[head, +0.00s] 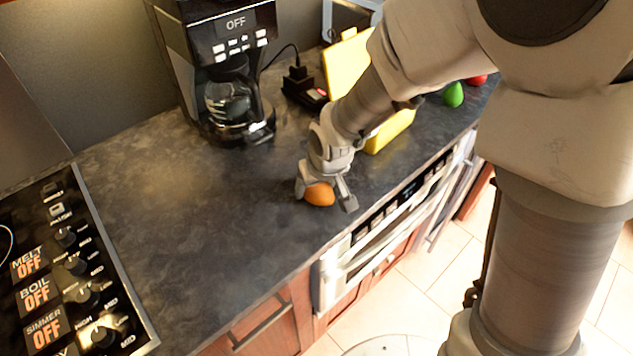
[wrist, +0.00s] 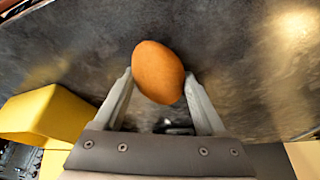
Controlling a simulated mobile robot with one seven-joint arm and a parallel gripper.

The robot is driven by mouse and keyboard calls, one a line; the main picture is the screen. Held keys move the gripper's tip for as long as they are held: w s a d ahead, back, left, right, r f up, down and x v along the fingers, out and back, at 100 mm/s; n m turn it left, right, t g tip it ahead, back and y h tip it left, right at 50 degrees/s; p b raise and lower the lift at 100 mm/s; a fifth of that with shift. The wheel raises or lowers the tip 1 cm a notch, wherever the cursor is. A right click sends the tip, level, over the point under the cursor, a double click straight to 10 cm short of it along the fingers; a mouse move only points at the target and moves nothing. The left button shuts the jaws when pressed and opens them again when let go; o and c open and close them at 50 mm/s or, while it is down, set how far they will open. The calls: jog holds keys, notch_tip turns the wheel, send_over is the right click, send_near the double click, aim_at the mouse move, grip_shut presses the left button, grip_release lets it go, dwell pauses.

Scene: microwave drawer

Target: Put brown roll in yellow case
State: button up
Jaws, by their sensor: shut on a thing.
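The brown roll (head: 319,194) is a small, rounded, orange-brown thing on or just above the dark counter, near its front edge. My gripper (head: 325,197) points down with a finger on each side of the roll and is shut on it. In the wrist view the roll (wrist: 158,72) sits between the fingertips (wrist: 160,92). The yellow case (head: 347,62) stands open behind my forearm, with its lid raised; my arm hides much of it. Part of the case (wrist: 45,115) also shows at the left of the wrist view.
A coffee maker (head: 228,75) stands at the back of the counter (head: 190,220). A stove panel with knobs (head: 75,265) is at the left. A green thing (head: 454,94) and a red thing (head: 477,80) lie beyond the case. The counter left of my gripper is clear.

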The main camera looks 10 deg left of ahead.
jog(key=o, duration=1.5)
jog(key=shift+c, duration=0.2)
jog(key=shift+s+d+r+p, duration=0.1)
jog(key=shift+r+p, duration=0.25)
jog(key=shift+r, duration=0.2)
jog(key=p+v, duration=0.2)
jog(key=v, duration=0.9)
jog(key=s+d+r+m+h, duration=0.1)
jog(key=s+d+r+m, duration=0.1)
jog(key=s+d+r, duration=0.3)
jog(key=s+d+r+m+t+h, duration=0.1)
jog(key=s+d+r+m, duration=0.2)
jog(key=d, duration=0.9)
jog(key=shift+s+d+r+m+t, duration=0.25)
jog(key=shift+s+r, duration=0.95)
jog(key=shift+s, duration=0.95)
